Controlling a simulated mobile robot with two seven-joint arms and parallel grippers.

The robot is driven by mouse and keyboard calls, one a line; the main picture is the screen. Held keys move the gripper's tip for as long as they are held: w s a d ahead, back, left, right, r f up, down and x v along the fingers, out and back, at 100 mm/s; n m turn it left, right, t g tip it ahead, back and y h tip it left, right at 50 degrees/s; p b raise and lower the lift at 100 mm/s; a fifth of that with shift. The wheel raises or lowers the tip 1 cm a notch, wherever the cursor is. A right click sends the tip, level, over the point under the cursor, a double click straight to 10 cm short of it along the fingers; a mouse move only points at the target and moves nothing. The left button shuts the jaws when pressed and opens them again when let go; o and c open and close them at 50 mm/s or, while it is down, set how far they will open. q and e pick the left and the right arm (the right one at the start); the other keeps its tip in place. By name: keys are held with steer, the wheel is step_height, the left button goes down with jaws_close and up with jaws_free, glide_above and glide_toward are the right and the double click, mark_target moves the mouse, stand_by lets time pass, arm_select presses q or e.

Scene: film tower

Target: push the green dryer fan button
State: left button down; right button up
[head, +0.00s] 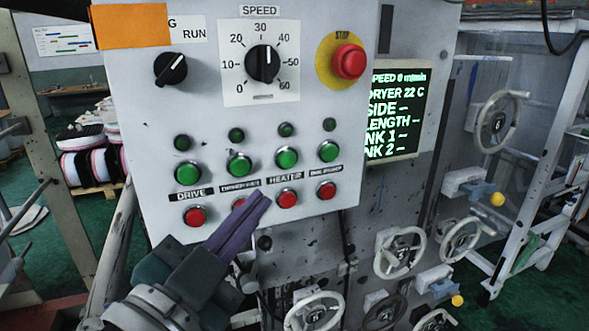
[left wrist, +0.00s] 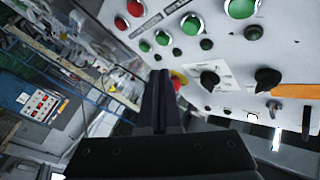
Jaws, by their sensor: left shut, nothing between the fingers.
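The green dryer fan button (head: 239,165) is second from the left in the row of green buttons on the grey control panel (head: 335,225). A small dark lamp sits above it, and its label is below, partly hard to read. My left gripper (head: 262,197) is shut and empty. In the head view its purple fingers lie below and right of the button, covering part of the red button (head: 239,203) under it. The closed fingers (left wrist: 161,77) also show in the left wrist view, with green buttons (left wrist: 191,25) above them. My right gripper is not in view.
Green buttons for drive (head: 188,173) and heater (head: 286,158) flank it closely, with red buttons below. A speed knob (head: 262,64) and red stop button (head: 348,61) are higher up. Handwheels (head: 400,252) and a screen (head: 397,112) stand to the right.

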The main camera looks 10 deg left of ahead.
mark_target(250, 167)
arm_select(q)
steer(key=shift+w+a+b, duration=0.3)
steer(key=shift+w+a, duration=0.25)
steer(key=shift+w, duration=0.3)
steer(key=shift+w+a+b, duration=0.35)
steer(key=shift+w+a, duration=0.2)
steer(key=shift+w, duration=0.25)
steer(key=shift+w+a+b, duration=0.3)
steer(key=shift+w+a, duration=0.25)
steer(key=shift+w, duration=0.3)
steer(key=shift+w+a, duration=0.25)
steer(key=shift+w, duration=0.1)
steer(key=shift+w+a+b, duration=0.25)
steer(key=shift+w+b, duration=0.1)
steer(key=shift+b, duration=0.05)
stand_by(0.8)
steer(key=shift+s, duration=0.1)
steer(key=shift+s+d+p, duration=0.45)
steer(key=shift+s+d, duration=0.05)
steer(key=shift+s, duration=0.15)
steer(key=shift+s+d+p, duration=0.5)
steer(key=shift+s+d, duration=0.2)
steer(key=shift+s, duration=0.35)
steer(key=shift+s+d+p, duration=0.45)
steer(key=shift+s+d, duration=0.25)
steer(key=shift+s, duration=0.3)
